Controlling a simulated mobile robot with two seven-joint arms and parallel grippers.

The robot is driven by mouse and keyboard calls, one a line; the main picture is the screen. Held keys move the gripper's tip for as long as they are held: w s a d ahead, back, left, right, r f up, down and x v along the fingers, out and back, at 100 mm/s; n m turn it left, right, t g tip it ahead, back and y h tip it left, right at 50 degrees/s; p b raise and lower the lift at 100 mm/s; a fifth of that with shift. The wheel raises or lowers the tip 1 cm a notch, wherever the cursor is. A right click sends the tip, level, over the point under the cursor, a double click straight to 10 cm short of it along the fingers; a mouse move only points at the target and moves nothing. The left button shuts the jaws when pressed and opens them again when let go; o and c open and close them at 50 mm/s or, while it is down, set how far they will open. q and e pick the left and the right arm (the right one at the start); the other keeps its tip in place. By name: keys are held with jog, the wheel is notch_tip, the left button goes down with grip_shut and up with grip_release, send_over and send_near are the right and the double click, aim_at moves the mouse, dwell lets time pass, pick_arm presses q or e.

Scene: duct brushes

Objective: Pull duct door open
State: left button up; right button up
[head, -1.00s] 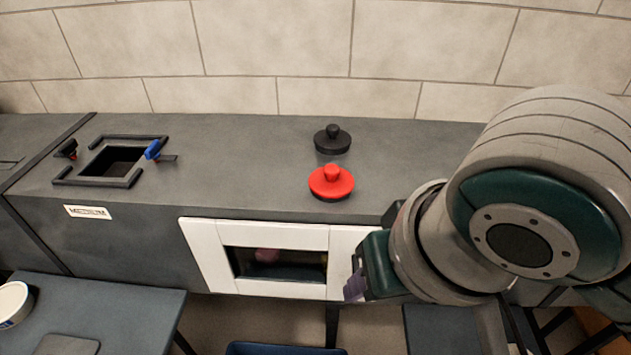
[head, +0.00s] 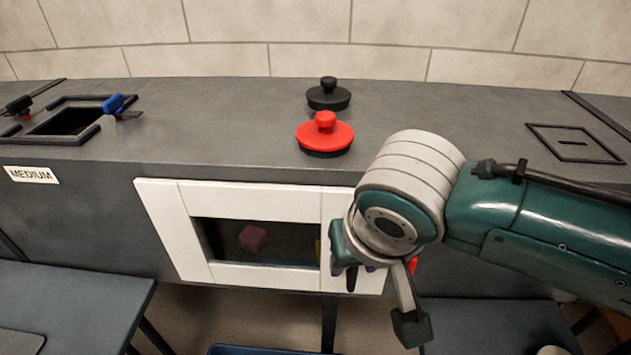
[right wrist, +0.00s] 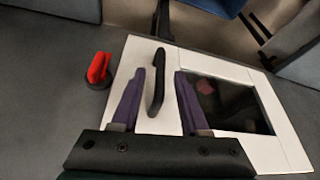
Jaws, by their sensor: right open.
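The duct door (head: 250,276) is a white panel with a dark window on the front of the grey duct. It looks closed, flush with the duct's front. In the right wrist view the white door (right wrist: 135,60) shows its black bar handle (right wrist: 157,85). My right gripper (head: 358,272) is at the door's right end in the head view. In the right wrist view my right gripper (right wrist: 160,85) is open, with one purple finger on each side of the handle. I cannot tell whether the fingers touch it. My left gripper is not in view.
A red knob (head: 325,134) and a black knob (head: 328,94) stand on the duct top. A square opening with a blue clamp (head: 114,104) is at left. A pink block (head: 253,238) shows behind the window. Grey tables flank the floor gap below.

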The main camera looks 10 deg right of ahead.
jog(key=shift+w+f, duration=0.2)
jog(key=shift+f, duration=0.2)
jog(key=shift+c, duration=0.2)
grip_shut()
dwell(1.0)
